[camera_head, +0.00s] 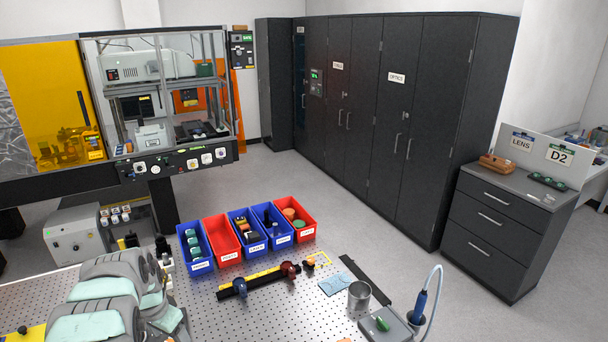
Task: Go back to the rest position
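Grey rounded links with pale green covers fill the lower left of the head camera view, over the perforated optical table (290,319); they look like part of my own arm. My gripper's fingers do not show, so I cannot see whether they are open or hold anything. The flatness interferometer bench with its glass enclosure and orange panels stands at the back left.
Red and blue bins (277,236) line the table's back edge. A yellow-and-black rail (256,281), a metal cup (359,295) and a grey box (386,325) with a cabled blue tool (419,306) stand on the table. Dark cabinets (432,129) stand behind, beyond open floor.

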